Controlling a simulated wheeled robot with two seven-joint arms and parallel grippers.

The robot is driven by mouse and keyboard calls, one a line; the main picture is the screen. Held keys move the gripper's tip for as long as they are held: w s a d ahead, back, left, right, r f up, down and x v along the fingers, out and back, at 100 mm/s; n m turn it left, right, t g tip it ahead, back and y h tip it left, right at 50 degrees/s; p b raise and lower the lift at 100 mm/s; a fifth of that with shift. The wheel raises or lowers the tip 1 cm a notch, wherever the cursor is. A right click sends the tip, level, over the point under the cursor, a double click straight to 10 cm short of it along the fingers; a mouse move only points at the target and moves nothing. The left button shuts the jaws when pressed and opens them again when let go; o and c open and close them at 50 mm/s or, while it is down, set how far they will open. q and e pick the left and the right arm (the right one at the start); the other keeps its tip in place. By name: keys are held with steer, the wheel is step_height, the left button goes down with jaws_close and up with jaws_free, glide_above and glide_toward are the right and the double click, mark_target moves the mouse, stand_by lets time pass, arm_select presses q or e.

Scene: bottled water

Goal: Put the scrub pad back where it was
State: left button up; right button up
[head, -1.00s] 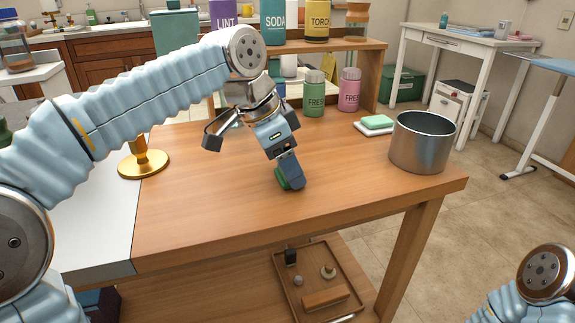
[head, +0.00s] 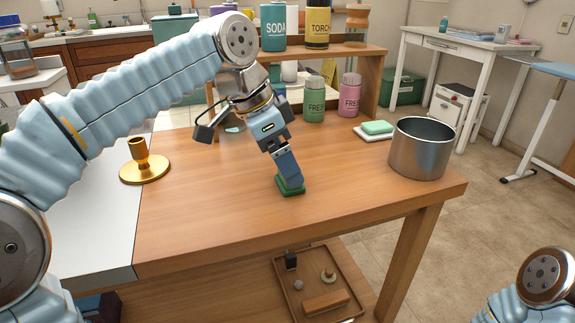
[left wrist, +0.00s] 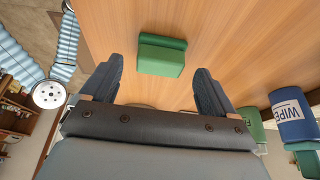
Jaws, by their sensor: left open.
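The scrub pad (head: 290,188), a dark green block, lies on the wooden table (head: 215,215) near its middle. In the left wrist view the scrub pad (left wrist: 161,56) sits ahead of and between the two spread fingers, with a gap on each side. My left gripper (head: 287,168) points down just above the pad and is open; in the head view its fingers cover part of the pad. My right gripper is out of view.
A metal pot (head: 421,148) stands at the table's right end. Behind it, a light green sponge (head: 377,127) rests on a white dish. A brass candlestick (head: 144,165) stands at left. Green (head: 314,100) and pink (head: 349,96) bottles stand at the back.

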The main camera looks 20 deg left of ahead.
arm_select(q)
steer(key=p+v, duration=0.2)
steer(key=v, duration=0.7)
steer(key=shift+r, duration=0.15)
